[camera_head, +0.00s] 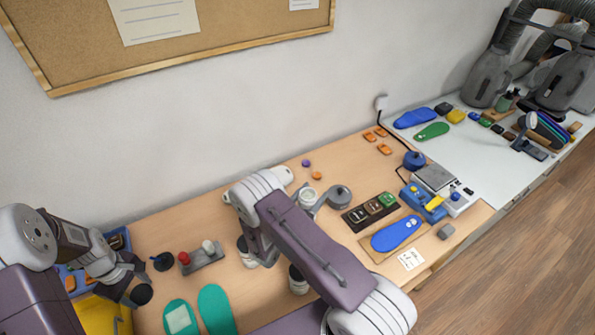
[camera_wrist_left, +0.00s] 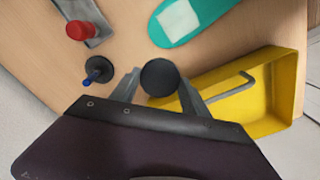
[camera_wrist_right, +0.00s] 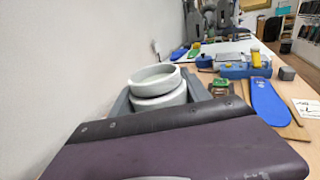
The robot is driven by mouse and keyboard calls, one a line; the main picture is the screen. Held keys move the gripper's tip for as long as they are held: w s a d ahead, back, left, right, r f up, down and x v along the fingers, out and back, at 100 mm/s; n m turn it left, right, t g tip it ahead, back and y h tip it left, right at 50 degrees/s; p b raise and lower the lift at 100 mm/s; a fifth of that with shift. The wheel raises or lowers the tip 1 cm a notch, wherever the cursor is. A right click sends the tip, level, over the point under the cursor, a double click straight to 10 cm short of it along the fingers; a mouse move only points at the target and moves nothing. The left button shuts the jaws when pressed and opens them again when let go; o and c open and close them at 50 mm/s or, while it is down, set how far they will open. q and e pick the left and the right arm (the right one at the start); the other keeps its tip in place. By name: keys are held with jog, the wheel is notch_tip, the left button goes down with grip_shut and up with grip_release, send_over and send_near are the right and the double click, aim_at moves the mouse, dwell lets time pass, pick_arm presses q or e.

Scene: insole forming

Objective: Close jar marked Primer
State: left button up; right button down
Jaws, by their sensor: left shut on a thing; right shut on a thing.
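My left gripper (camera_wrist_left: 159,90) is shut on a round black lid (camera_wrist_left: 159,77), held near the yellow tray; the lid also shows in the head view (camera_head: 141,294). My right gripper (camera_wrist_right: 158,98) is shut on a round white jar (camera_wrist_right: 157,86) with an open mouth and a pale inside. The jar also shows in the head view (camera_head: 307,196), beyond my right arm. The two grippers are far apart. No label reading Primer is legible. Two more pale jars with dark bands, one (camera_head: 246,256) and another (camera_head: 298,280), are partly hidden by my right arm.
A yellow tray (camera_wrist_left: 285,99) lies beside the left gripper. A black piece with a blue tip (camera_wrist_left: 97,72) and a red-knobbed tool (camera_wrist_left: 82,29) stand near it. Teal insoles (camera_head: 217,308) lie at the front. A grey disc (camera_head: 340,194) and dark stamp tray (camera_head: 352,226) lie right of the jar.

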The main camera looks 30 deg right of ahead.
pick_arm(q)
jog(key=shift+f, duration=0.1)
pick_arm(e)
jog(key=shift+f, duration=0.1)
